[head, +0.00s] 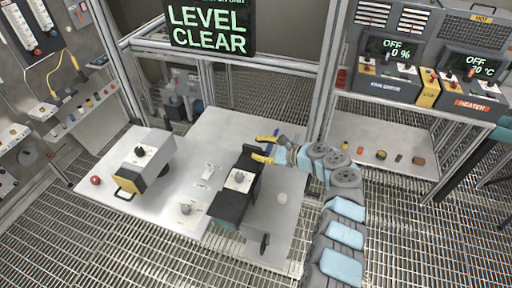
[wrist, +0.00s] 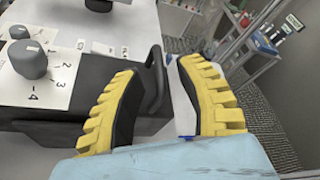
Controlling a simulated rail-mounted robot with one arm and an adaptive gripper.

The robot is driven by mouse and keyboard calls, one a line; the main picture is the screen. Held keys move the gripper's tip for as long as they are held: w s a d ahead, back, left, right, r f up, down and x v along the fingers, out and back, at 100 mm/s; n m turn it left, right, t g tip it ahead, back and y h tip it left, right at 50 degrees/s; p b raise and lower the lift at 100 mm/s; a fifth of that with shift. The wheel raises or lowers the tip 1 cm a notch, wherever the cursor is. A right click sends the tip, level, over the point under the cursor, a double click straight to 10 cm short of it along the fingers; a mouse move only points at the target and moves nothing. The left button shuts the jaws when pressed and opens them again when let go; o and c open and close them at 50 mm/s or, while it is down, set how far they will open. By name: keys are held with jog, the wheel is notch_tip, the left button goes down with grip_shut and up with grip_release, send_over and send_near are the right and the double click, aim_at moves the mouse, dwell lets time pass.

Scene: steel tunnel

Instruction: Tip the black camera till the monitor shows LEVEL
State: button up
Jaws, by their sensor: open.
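The monitor (head: 210,28) at the top of the head view reads LEVEL CLEAR in green. The black camera (head: 231,208) stands on the pale table, with a white dial plate and a grey knob on top. In the wrist view its dark body (wrist: 70,100) fills the left side, with the numbered plate and knob. My gripper (head: 264,147) is open at the camera's far end. In the wrist view, a black upright tab (wrist: 154,84) shows between the yellow fingers (wrist: 160,68), nearer the left one. I cannot tell whether a finger touches it.
A white and yellow box (head: 146,160) with a knob and a red ball-shaped knob (head: 96,180) are at the left. A round black part (head: 264,243) is at the table's front. Power and heater units (head: 390,80) stand on the right shelf.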

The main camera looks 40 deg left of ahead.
jog(key=v, duration=1)
jog(key=shift+d+r, duration=0.15)
jog(key=shift+d, duration=0.15)
